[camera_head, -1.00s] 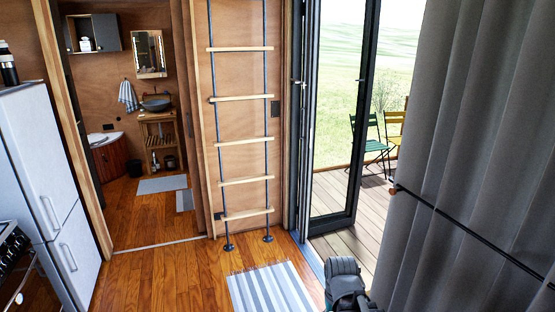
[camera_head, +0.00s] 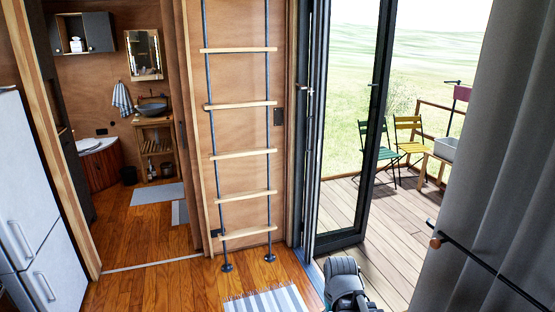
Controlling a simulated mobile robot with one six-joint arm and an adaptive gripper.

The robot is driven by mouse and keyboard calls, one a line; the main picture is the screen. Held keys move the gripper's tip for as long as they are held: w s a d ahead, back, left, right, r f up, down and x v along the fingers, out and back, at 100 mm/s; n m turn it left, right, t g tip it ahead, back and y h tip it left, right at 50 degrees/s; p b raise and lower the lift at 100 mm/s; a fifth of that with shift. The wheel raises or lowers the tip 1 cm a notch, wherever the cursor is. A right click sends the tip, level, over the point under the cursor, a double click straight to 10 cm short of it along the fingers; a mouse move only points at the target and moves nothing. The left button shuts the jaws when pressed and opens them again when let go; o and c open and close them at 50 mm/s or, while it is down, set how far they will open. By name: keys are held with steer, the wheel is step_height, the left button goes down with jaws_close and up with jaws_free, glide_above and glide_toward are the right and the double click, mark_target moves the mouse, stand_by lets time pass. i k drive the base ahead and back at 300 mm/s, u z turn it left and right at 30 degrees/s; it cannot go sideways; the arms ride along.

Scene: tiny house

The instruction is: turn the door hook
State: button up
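The glass door (camera_head: 352,235) has a dark frame and stands folded open at the doorway to the deck. A small light handle-like part (camera_head: 309,88) sticks out from the door's edge, and it is too small to tell whether this is the hook. No other part that is clearly a door hook shows. A rounded dark grey and black part of my arm (camera_head: 345,287) shows at the bottom, near the door sill. My gripper's fingers do not show.
A ladder (camera_head: 240,153) stands against the wooden wall left of the door. A striped rug (camera_head: 265,301) lies on the floor. A grey curtain (camera_head: 480,130) and a black bar (camera_head: 490,265) are at the right. Chairs (camera_head: 376,148) stand on the deck (camera_head: 400,215), whose near part is clear.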

mark_target(299, 88)
steer(key=z, duration=0.05)
steer(key=i, duration=2.9)
steer(key=u, duration=0.05)
